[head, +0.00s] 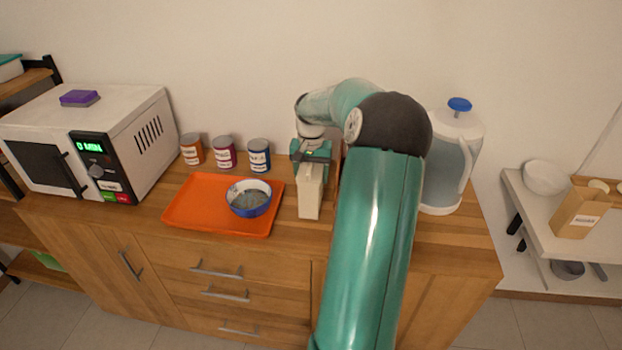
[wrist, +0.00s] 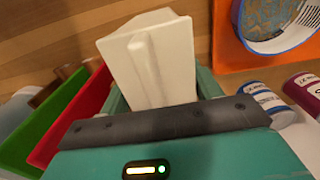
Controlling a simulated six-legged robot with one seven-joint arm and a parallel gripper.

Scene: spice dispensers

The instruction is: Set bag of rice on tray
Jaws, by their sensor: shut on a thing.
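My gripper (head: 312,158) is shut on a cream-white, block-shaped bag of rice (head: 310,195), which hangs upright below it. The bag is just right of the orange tray (head: 185,212), over the counter; I cannot tell whether its bottom touches the wood. In the wrist view the bag (wrist: 165,60) sits between my fingers, with its ridged end showing. The tray (wrist: 228,48) is at the upper right there. The tray's left part is bare.
Several cans, including an orange one (head: 191,149) and a blue one (head: 259,155), stand behind the tray. A microwave (head: 110,140) is at the left. A white jug (head: 452,150) stands right of my arm. Red (wrist: 82,115) and green (wrist: 40,135) panels are near my gripper.

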